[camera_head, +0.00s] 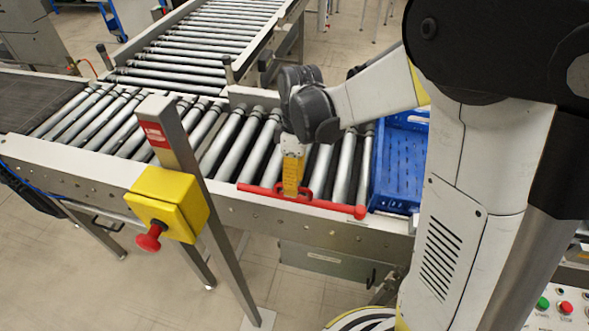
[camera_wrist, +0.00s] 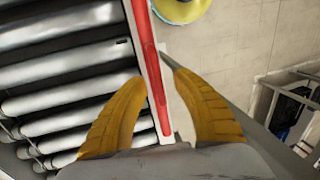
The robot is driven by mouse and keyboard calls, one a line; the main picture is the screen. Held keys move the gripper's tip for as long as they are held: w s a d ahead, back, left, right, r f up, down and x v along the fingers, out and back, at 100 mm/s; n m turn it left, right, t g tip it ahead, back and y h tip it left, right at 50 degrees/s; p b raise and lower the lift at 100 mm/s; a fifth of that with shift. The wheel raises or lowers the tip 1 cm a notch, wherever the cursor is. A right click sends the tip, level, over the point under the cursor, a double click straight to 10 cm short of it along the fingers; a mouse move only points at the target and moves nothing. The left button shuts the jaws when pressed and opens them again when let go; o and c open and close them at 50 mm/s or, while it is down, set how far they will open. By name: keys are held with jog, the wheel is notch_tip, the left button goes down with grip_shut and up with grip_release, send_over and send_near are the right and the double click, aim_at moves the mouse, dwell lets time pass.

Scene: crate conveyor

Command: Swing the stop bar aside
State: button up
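The red stop bar (camera_head: 333,206) lies along the front rail of the roller conveyor in the head view. Its right end has a rounded knob near the blue crate. In the wrist view the bar (camera_wrist: 150,50) runs from the top edge down between my yellow fingers. My gripper (camera_head: 291,194) points down over the middle part of the bar. In the wrist view my gripper (camera_wrist: 160,77) is open, one finger on each side of the bar, with gaps showing. Contact with the bar cannot be told.
A blue crate (camera_head: 378,195) stands on the rollers at right, partly hidden by my arm. A post carries a yellow box (camera_head: 178,200) with a red button in front of the conveyor. Bare rollers (camera_head: 228,138) lie left of my gripper.

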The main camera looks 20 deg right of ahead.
notch_tip(320, 180, up, 11)
jog(key=w+d, duration=0.1)
jog(key=w, duration=0.1)
jog(key=shift+s, duration=0.1)
dwell(0.4)
jog(key=s+d+f+m+t+b, duration=0.2)
jog(key=s+m+t+b, duration=0.1)
jog(key=s+m+t, duration=0.1)
jog(key=s+d+f+m+t+h+b, duration=0.1)
jog(key=s+d+f+m+t+b, duration=0.1)
jog(key=s+m+t, duration=0.3)
jog(key=s+m+b, duration=0.1)
jog(key=s+m, duration=0.1)
jog(key=m, duration=0.1)
jog(key=shift+s+d+f, duration=0.3)
jog(key=shift+f, duration=0.1)
dwell(0.5)
